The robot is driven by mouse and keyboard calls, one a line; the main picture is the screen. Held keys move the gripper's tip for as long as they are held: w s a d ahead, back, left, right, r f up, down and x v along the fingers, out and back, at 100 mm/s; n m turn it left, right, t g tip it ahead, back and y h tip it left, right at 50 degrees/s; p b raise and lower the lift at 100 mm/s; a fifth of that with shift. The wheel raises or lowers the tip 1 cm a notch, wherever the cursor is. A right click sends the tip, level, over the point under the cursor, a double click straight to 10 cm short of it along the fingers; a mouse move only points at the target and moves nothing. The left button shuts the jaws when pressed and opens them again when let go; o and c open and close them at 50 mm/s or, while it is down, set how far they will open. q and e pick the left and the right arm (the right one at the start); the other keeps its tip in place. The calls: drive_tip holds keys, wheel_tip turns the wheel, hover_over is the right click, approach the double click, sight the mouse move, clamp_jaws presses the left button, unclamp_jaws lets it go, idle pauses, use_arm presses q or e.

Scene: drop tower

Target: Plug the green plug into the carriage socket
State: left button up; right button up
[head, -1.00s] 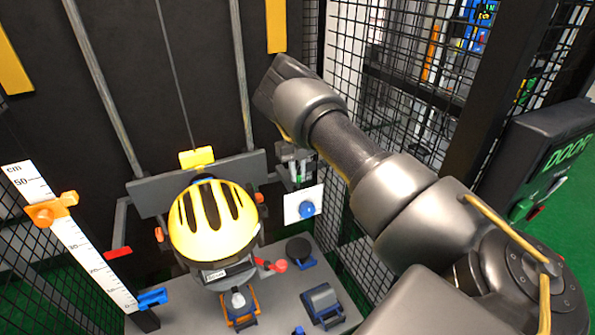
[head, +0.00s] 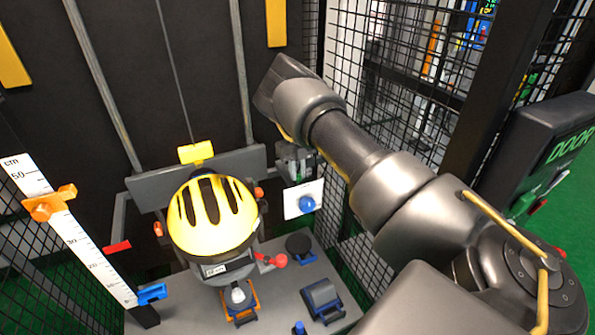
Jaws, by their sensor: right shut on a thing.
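My right gripper (head: 294,168) is small and partly hidden behind my own forearm, at the right end of the carriage's grey crossbar (head: 150,188). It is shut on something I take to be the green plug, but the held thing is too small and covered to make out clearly. The carriage has a yellow block (head: 197,152) on top and a yellow helmet (head: 212,230) on a headform under it. I cannot pick out the carriage socket. A white plate with a blue knob (head: 307,203) shows just below my right gripper. My left gripper is not in view.
A white cm scale (head: 85,250) with an orange slider (head: 50,204) and a blue clamp (head: 152,294) stands at left. Wire mesh (head: 385,120) and a DOOR box (head: 550,150) bound the right. The grey base plate (head: 275,285) carries several small fixtures below the helmet.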

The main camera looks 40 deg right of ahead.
drive_tip(key=shift+f, duration=0.2)
drive_tip(key=o, duration=0.8)
drive_tip(key=shift+o, duration=0.2)
drive_tip(key=shift+r, duration=0.1)
drive_tip(key=shift+w+r, duration=0.15)
drive_tip(key=shift+r, duration=0.15)
wheel_tip(320, 180, up, 10)
drive_tip(key=w+b, duration=0.1)
drive_tip(key=shift+w+d, duration=0.15)
drive_tip(key=shift+d, duration=0.15)
